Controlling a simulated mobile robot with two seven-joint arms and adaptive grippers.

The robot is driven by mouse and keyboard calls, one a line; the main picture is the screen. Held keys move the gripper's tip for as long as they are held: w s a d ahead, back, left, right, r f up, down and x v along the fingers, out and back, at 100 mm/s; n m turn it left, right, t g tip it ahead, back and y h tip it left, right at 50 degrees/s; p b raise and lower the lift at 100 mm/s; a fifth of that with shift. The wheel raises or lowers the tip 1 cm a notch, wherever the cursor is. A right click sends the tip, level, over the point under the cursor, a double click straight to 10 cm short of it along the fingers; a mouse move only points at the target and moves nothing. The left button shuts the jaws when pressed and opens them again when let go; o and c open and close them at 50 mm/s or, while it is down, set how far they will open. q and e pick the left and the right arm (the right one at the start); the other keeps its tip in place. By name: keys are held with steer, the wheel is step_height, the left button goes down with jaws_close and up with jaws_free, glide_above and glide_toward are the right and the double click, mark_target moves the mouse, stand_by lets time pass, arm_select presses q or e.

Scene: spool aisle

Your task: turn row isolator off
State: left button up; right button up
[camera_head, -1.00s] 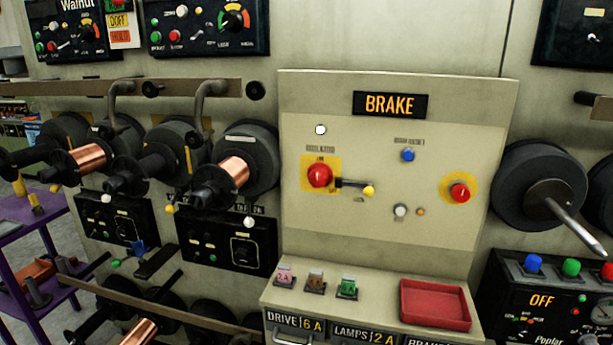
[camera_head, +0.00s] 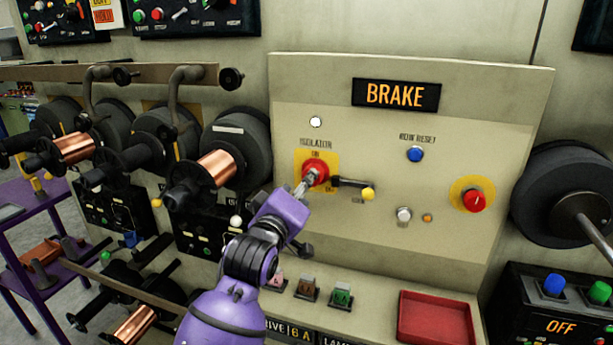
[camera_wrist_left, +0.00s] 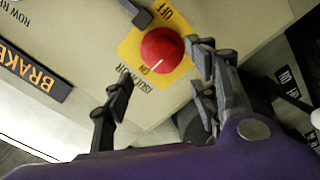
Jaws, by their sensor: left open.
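The row isolator is a round red knob (camera_head: 316,172) on a yellow plate (camera_head: 331,160) on the BRAKE panel. It also shows in the left wrist view as a red knob (camera_wrist_left: 162,48), with its white mark toward the ON label and OFF at the plate's other end. My left gripper (camera_head: 302,188) is at the knob's lower left in the head view, its fingers partly hidden by one another. In the wrist view my left gripper (camera_wrist_left: 163,68) is open, with one finger on either side of the knob; contact is not clear. My right gripper is not in view.
A black lever with a yellow ball (camera_head: 368,194) sits close to the knob's right. A blue row reset button (camera_head: 415,154) and another red knob (camera_head: 473,200) are farther right. Copper spools (camera_head: 217,168) stick out at left. A red tray (camera_head: 436,318) lies on the ledge below.

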arm_select(q)
steer(key=x, duration=0.6)
steer(key=shift+w+d+f, duration=0.1)
steer(key=shift+w, duration=0.05)
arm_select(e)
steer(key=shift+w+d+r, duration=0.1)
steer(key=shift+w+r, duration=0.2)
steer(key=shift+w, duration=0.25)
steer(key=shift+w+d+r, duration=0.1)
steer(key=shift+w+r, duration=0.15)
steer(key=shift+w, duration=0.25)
arm_select(q)
steer(key=shift+c, duration=0.5)
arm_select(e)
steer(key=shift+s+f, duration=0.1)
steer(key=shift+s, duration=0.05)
arm_select(q)
steer(key=c, duration=1)
